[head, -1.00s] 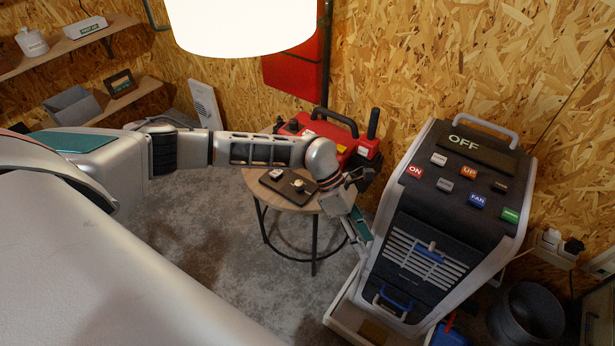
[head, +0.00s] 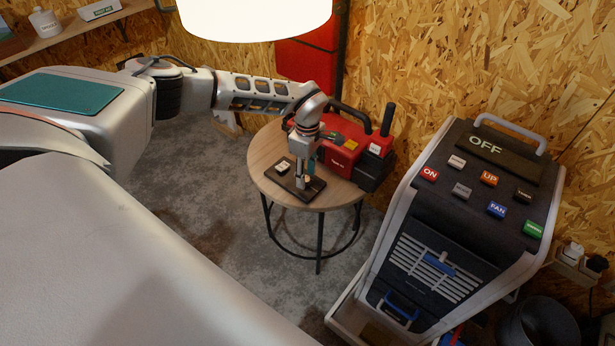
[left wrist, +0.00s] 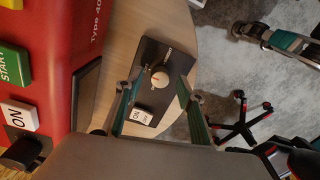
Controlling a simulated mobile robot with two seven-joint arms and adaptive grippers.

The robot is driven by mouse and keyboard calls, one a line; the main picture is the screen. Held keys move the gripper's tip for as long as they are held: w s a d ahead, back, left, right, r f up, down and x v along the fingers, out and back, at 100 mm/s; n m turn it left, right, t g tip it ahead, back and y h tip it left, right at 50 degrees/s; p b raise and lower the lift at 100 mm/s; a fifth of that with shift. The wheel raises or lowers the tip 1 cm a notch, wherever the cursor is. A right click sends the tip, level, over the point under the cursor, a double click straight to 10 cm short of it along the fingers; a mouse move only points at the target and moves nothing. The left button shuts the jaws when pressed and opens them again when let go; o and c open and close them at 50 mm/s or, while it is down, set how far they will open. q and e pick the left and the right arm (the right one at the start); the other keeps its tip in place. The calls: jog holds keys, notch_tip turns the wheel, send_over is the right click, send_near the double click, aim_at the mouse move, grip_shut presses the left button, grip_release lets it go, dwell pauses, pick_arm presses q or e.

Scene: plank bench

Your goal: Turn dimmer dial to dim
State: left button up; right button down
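The dimmer dial (left wrist: 159,79) is a small pale round knob with a red mark, on a dark plate (left wrist: 150,60) with a white ON switch (left wrist: 141,116). The plate lies on a round wooden table (head: 262,160). My left gripper (head: 303,185) points down over the plate and hides most of the dial in the head view. In the left wrist view its two teal fingers (left wrist: 159,96) are apart, one on each side near the dial; I cannot tell whether they touch it. A teal and grey part at the upper right may be my right gripper (left wrist: 285,40); its state is unclear.
A red machine (head: 340,145) with a black handle stands on the table close behind the plate. A dark wheeled unit (head: 450,215) with coloured buttons stands to the right. A bright lamp (head: 255,15) hangs at the top. Grey floor (head: 190,210) is open left of the table.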

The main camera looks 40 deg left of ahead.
pick_arm(q)
jog(key=shift+f, duration=0.65)
pick_arm(e)
jog(key=shift+w+d+r, duration=0.1)
jog(key=shift+w+r, duration=0.05)
jog(key=shift+w, duration=0.25)
pick_arm(q)
grip_shut()
jog(key=shift+r, duration=0.1)
pick_arm(e)
jog(key=shift+r, duration=0.15)
